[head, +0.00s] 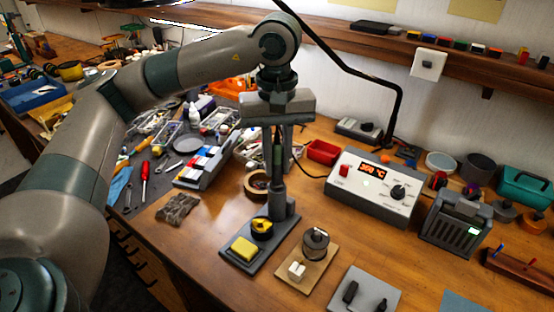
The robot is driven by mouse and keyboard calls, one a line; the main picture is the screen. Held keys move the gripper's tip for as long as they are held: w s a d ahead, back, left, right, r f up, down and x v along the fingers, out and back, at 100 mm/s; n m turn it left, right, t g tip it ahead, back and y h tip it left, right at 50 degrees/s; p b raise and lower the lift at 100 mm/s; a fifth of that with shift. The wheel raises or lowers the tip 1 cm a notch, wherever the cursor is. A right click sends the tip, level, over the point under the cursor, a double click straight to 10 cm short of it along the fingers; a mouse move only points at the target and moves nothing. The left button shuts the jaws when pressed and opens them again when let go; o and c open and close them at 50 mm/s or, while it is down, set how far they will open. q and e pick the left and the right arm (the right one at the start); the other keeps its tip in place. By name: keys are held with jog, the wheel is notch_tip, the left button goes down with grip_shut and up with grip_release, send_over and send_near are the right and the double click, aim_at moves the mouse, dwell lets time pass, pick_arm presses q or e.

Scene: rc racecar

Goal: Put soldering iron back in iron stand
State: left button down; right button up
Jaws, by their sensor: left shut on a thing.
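My left gripper (280,146) points down over the bench, above the iron stand. It is shut on the soldering iron (277,160), a slim dark rod held about upright between the fingers. The iron stand (264,262) has a dark flat base with a yellow sponge (243,248), a round cup with yellow filling (262,228) and a grey upright holder (281,205). The iron's lower end lines up with the top of the holder; I cannot tell how deep it sits inside. Its tip is hidden. My right gripper is out of view.
The soldering station (374,186) with a lit display stands to the right. A tape roll (257,184) and a grey rack (207,164) lie left of the stand. A wooden board with a spool (315,243) is close on the right. Bare wood lies front left.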

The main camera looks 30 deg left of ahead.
aim_at(277, 132)
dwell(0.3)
pick_arm(q)
jog(key=c, duration=1.2)
grip_release()
jog(key=shift+o, duration=0.2)
jog(key=shift+r, duration=0.15)
jog(key=shift+r+p, duration=2.15)
jog(key=shift+r, duration=2.2)
